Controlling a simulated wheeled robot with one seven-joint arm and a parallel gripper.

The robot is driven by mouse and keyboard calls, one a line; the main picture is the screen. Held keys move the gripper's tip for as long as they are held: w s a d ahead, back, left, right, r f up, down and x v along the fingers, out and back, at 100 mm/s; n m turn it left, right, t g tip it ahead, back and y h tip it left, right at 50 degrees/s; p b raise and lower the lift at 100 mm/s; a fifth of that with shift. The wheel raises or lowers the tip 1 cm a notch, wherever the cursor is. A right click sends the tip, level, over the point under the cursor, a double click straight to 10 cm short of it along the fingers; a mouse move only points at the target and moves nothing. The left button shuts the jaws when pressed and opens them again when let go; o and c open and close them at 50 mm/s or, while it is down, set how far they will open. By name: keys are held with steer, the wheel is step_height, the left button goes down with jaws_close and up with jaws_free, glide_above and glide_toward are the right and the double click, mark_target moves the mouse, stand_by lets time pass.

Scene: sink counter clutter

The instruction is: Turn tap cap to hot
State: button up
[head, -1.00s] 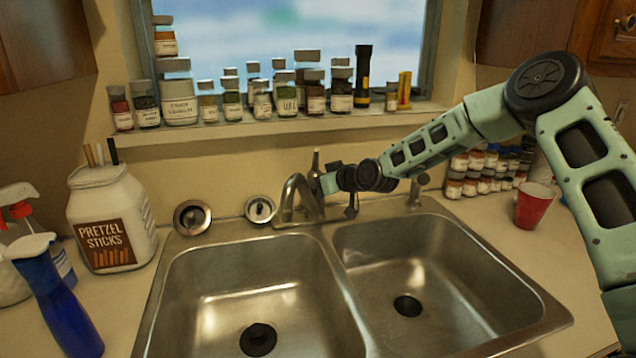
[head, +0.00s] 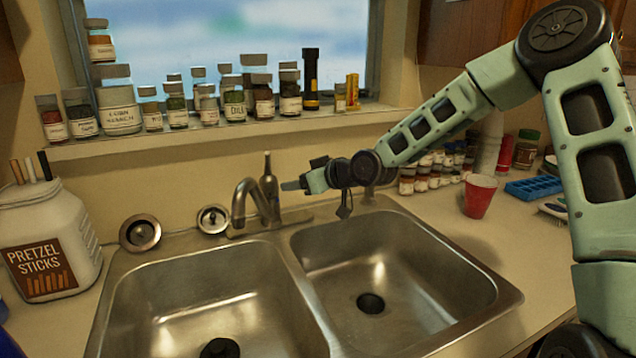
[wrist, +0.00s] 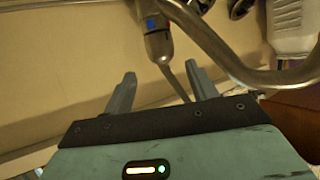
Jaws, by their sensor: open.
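The metal tap (head: 241,207) stands behind the double sink, with its spout curving forward. Its cap (head: 267,188) has a thin lever pointing up, just right of the spout. In the wrist view the cap (wrist: 158,45) is a grey cylinder with a blue mark, and its lever runs between my fingers' directions. My gripper (head: 287,186) is right of the cap, pointing left at it. In the wrist view my gripper (wrist: 162,84) is open and empty, with the cap beyond the fingertips. Whether the lever touches a finger cannot be told.
The double sink (head: 297,290) lies in front of the tap. Jars (head: 235,105) and a black flashlight (head: 311,80) line the sill above. A red cup (head: 479,197) and small spice jars (head: 420,178) stand right of my gripper. A pretzel jar (head: 45,240) stands at left.

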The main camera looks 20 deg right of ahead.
steer(key=v, duration=0.6)
steer(key=w+d+f+m+t+p, duration=0.1)
steer(key=w+d+f+t+p, duration=0.1)
steer(key=w+d+f+p, duration=0.5)
steer(key=n+g+y+p, duration=0.5)
steer(key=n+g+p, duration=0.1)
steer(key=p, duration=0.2)
glide_toward(277, 183)
steer(key=p+x, duration=0.6)
steer(key=x, duration=0.5)
steer(key=shift+w, duration=0.1)
steer(key=c, duration=0.7)
